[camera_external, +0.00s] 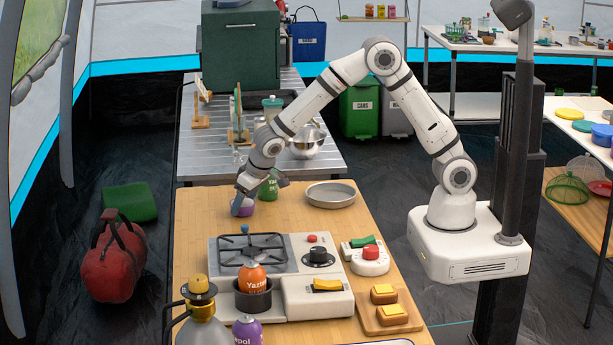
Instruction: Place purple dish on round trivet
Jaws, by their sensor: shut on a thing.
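My gripper (240,207) points down over the back left of the wooden table and is shut on a small purple thing (246,211), which seems to be the purple dish. The fingers cover much of it, and I cannot tell whether it touches the table. I cannot make out a round trivet for certain. A round, shallow metal pan (331,195) lies to the right of my gripper.
A green container (268,189) stands close to the right of my gripper. In front are a camp stove (222,270) with an orange container (253,279) in a dark pot, a red-knobbed device (370,262) and a wooden board (392,322) with yellow-topped pieces. A metal bowl (306,149) stands behind.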

